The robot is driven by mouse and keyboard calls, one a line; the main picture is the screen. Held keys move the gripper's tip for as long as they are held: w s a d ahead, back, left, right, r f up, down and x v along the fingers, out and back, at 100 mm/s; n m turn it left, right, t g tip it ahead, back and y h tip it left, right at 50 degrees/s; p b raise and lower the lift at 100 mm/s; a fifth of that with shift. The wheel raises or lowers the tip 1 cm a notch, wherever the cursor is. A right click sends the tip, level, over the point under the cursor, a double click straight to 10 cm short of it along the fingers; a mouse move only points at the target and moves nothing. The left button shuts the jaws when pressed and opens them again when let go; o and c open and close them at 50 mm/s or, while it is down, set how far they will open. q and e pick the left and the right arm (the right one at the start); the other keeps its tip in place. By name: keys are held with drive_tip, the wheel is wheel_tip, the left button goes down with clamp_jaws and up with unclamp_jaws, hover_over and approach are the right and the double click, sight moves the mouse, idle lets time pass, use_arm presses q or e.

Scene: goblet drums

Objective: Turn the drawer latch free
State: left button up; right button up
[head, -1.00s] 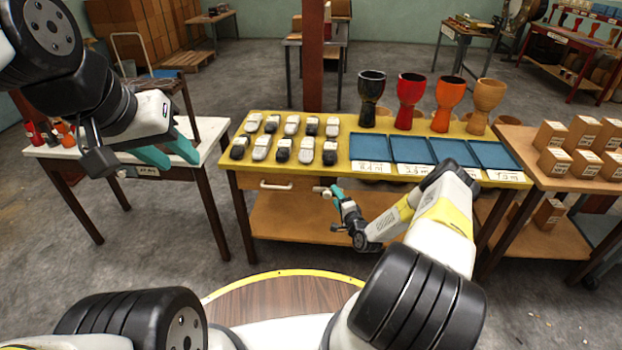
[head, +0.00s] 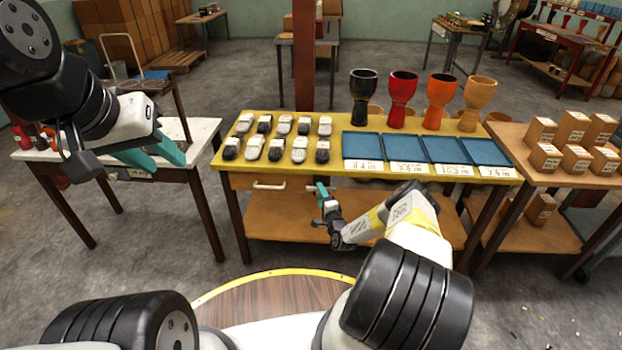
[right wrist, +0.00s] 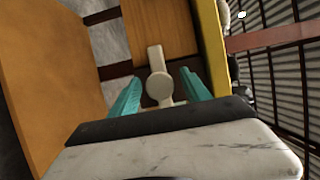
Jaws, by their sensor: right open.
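The drawer (head: 236,182) is under the left part of the yellow table and has a white bar handle (head: 269,186). It looks shut. The latch, a cream round knob with a straight bar (right wrist: 159,85), shows in the right wrist view; its bar runs roughly in line with my fingers. My right gripper (head: 320,190) is at the drawer's right end, its teal fingers open on both sides of the latch. Whether they touch it I cannot tell. My left gripper (head: 162,154) is open and empty, raised in front of the white side table.
The yellow table (head: 336,122) carries several dark and light small items (head: 276,138), blue trays (head: 405,148) and goblet drums (head: 402,92). A lower shelf (head: 285,215) lies beneath. A side table with boxes (head: 574,128) stands at the right. The floor between me and the table is clear.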

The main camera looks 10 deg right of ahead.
clamp_jaws()
drive_tip(key=shift+n, duration=0.3)
drive_tip(key=n+g, duration=0.1)
drive_tip(key=n, duration=0.2)
drive_tip(key=shift+g, duration=0.3)
drive_tip(key=n+g+h, duration=0.1)
drive_tip(key=n, duration=0.2)
drive_tip(key=shift+a+n+h, duration=0.15)
drive_tip(key=shift+n+h, duration=0.15)
drive_tip(key=n+g+h, duration=0.1)
drive_tip(key=n, duration=0.2)
drive_tip(key=shift+g+h, duration=0.3)
drive_tip(key=shift+n+g+h, duration=0.5)
drive_tip(key=shift+n+h, duration=0.6)
drive_tip(key=shift+n, duration=0.6)
drive_tip(key=shift+f, duration=0.1)
